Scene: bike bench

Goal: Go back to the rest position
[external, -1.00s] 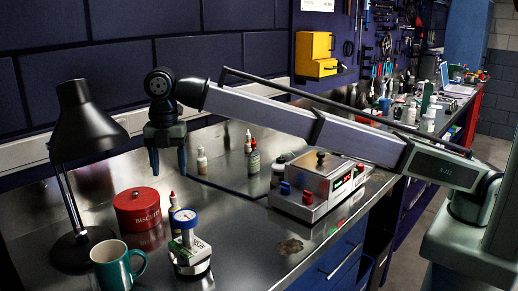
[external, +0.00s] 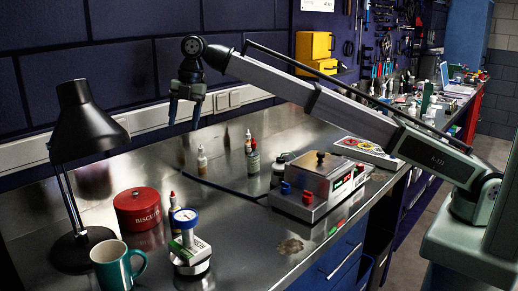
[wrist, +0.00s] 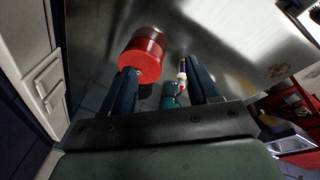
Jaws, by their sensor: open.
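My gripper (external: 184,112) hangs high above the back part of the metal bench (external: 222,240), near the wall, with its fingers pointing down. It is open and holds nothing. In the wrist view its two fingers (wrist: 164,92) are apart, and the bench lies far below them. Nothing on the bench touches the gripper.
Small bottles (external: 253,158) and a boxed device with a metal top (external: 318,180) stand farther right. The air around my gripper is clear.

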